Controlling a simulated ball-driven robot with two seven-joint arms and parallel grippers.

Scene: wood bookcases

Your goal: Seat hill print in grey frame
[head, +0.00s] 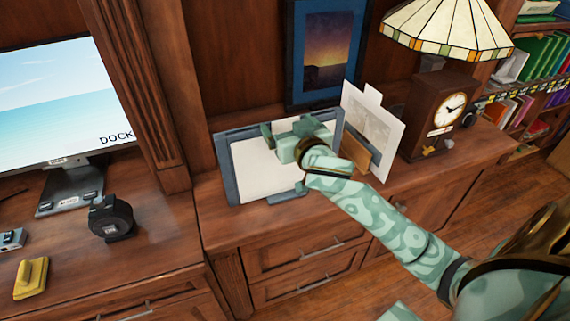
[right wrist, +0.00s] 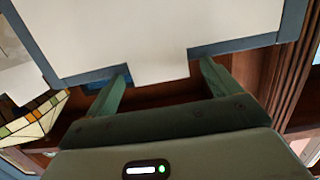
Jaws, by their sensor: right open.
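The grey frame (head: 229,176) leans upright on the cabinet top, its blue-grey border also showing in the right wrist view (right wrist: 95,75). A white card (head: 262,172) fills its opening; its face looks blank, so I cannot tell whether it is the hill print. In the right wrist view the card's tab (right wrist: 160,68) crosses the frame's edge. My right gripper (head: 284,138) is open at the frame's upper part, and its fingers (right wrist: 160,84) stand either side of the tab, apart from it. A second tabbed card (head: 376,122) with a faint grey picture stands right of the frame. My left gripper is out of view.
A wooden block (head: 356,152) stands by the second card. A clock (head: 437,115) and a stained-glass lamp (head: 447,30) are to the right. A dark-blue framed picture (head: 325,52) is behind. A monitor (head: 62,100) stands left. The cabinet's front strip is mostly clear.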

